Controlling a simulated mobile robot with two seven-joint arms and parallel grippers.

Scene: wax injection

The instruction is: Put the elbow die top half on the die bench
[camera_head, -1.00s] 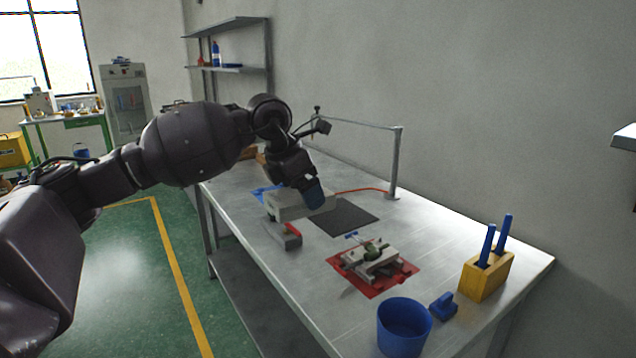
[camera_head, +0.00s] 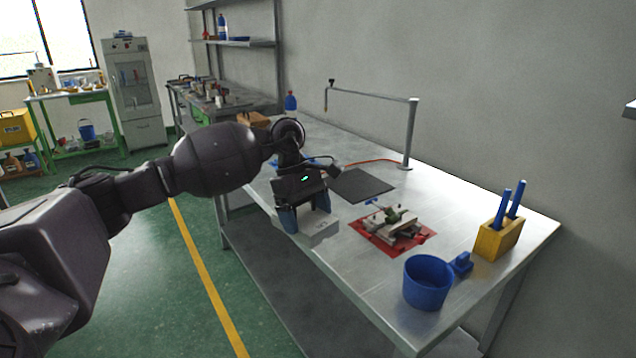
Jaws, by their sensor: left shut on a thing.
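My left gripper (camera_head: 306,218) points down near the left edge of the steel table. Its two blue fingers are shut on a pale grey block (camera_head: 320,234), which looks like the elbow die top half. The wrist and fingers hide much of the block. I cannot tell whether it touches the tabletop. A metal bench (camera_head: 240,105) with several metal pieces stands behind against the wall and may be the die bench. My right gripper is out of view.
The steel table (camera_head: 455,205) carries a dark mat (camera_head: 361,186), a red mat (camera_head: 423,239) under a clamp-like fixture (camera_head: 392,222), a blue cup (camera_head: 427,284) and a wooden block (camera_head: 500,240) with blue-handled tools. A thin post (camera_head: 411,135) stands at the back. Green floor is free at left.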

